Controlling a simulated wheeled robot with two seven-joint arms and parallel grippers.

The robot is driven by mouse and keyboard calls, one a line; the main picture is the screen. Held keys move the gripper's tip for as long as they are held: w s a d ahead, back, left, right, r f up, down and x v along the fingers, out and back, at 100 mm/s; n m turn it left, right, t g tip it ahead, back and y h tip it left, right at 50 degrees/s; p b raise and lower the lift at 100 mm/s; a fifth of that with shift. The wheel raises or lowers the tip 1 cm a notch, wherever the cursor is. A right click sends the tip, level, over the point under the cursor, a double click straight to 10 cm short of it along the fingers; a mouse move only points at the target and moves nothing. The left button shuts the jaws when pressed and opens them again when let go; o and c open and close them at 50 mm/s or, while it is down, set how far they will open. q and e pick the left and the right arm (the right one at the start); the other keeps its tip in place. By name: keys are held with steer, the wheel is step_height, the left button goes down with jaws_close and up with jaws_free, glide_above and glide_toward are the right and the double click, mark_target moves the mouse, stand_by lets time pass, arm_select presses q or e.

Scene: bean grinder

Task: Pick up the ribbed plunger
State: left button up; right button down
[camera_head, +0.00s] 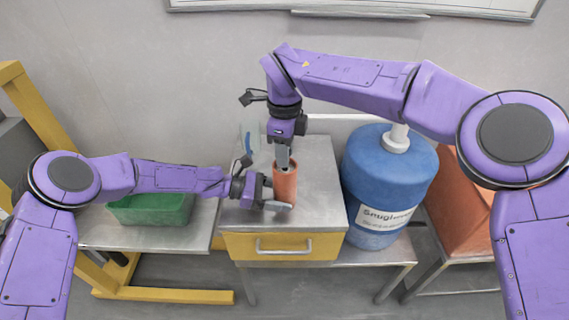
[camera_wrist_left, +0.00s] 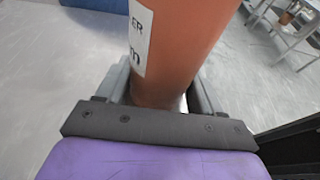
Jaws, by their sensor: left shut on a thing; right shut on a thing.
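An orange-brown cylinder (camera_head: 284,186) stands upright on the grey top of a small cabinet, its dark open mouth facing up. My left gripper (camera_head: 276,194) is shut around its lower part from the left. In the left wrist view the cylinder (camera_wrist_left: 180,45) rises between the two fingers, with part of a white label showing. My right gripper (camera_head: 283,157) points straight down at the cylinder's mouth, its tips at or just inside the rim. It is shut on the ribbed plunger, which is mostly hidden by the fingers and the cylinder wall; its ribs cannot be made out.
The cabinet (camera_head: 322,185) has a yellow drawer (camera_head: 284,245) with a handle. A large blue labelled container (camera_head: 388,185) stands close on its right. A green bin (camera_head: 152,208) sits on a lower bench at left. A clear bluish object (camera_head: 250,138) stands behind my left gripper.

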step_height(320, 180, up, 18)
steer(key=shift+f, duration=0.25)
arm_select(q)
steer(key=o, duration=0.9)
